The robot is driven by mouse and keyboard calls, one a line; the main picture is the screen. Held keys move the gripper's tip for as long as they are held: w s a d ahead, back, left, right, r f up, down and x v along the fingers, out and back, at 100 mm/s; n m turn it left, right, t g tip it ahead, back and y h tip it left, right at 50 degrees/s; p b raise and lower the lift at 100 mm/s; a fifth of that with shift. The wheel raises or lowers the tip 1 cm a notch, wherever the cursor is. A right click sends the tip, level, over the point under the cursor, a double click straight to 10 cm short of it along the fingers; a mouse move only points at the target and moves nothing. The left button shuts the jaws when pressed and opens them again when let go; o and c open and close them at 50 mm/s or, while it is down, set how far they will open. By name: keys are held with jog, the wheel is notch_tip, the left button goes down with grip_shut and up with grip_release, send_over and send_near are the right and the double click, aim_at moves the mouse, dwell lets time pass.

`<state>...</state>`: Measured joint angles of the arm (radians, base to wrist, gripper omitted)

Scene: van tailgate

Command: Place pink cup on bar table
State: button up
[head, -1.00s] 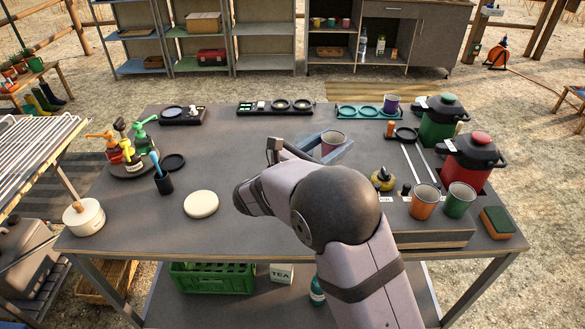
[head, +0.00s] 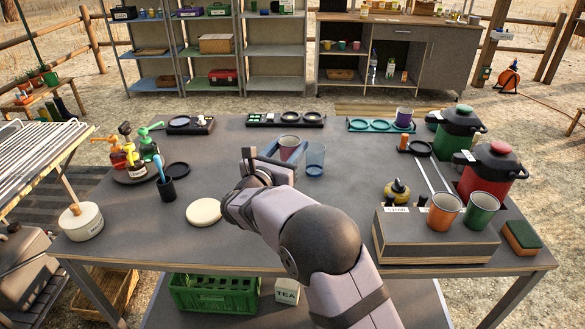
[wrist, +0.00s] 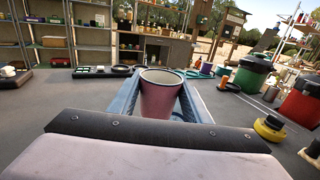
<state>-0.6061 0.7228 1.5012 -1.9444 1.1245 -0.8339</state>
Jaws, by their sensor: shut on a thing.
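My gripper (head: 284,153) is shut on the pink cup (head: 288,149) and holds it upright over the dark grey table (head: 370,158), left of its middle. In the wrist view the pink cup (wrist: 160,97) stands between my two blue-grey fingers, its rim and upper side showing and its base hidden. I cannot tell whether the cup touches the table. Only this dark grey table is close to my gripper; I cannot tell from a label whether it is the bar table.
Behind are a black tray (head: 286,124) and a teal tray (head: 380,129) with a purple cup. A pale round disc (head: 204,211) lies nearer. Flasks and two cups crowd the right; the centre-right tabletop is clear.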

jog(key=shift+f, duration=3.3)
jog(key=shift+f, duration=0.15)
jog(key=o, duration=1.2)
jog(key=shift+c, duration=0.2)
jog(key=shift+r, duration=0.2)
jog(key=b+v, duration=0.1)
jog(key=v, duration=1.1)
jog(key=shift+f, duration=0.1)
